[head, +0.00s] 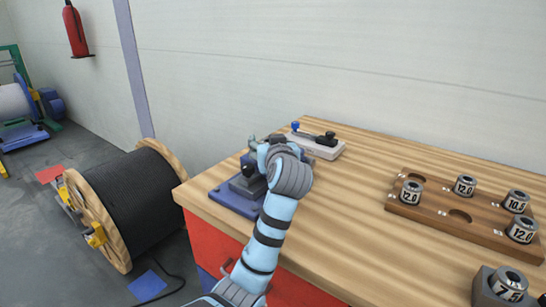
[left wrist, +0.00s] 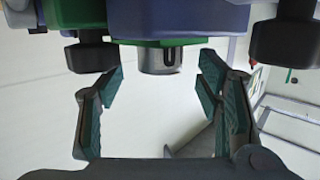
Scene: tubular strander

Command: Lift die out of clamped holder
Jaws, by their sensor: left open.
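The clamped holder stands on a blue base plate (head: 230,200) at the near left corner of the wooden bench, partly hidden behind my left arm. In the left wrist view the holder (left wrist: 180,20) shows as blue and green parts with black knobs. A short silver cylinder, apparently the die (left wrist: 160,60), sticks out of it. My left gripper (head: 264,150) is at the holder. In the left wrist view its open fingers (left wrist: 162,82) stand to both sides of the die, apart from it, with nothing between the pads. The die is hidden in the head view. My right gripper is out of view.
A grey device with a black lever (head: 318,145) lies behind the holder. A wooden rack (head: 440,212) with several numbered dies is on the right. Another die (head: 508,283) sits in a dark block at front right. The bench middle is clear. A cable reel (head: 130,205) stands left.

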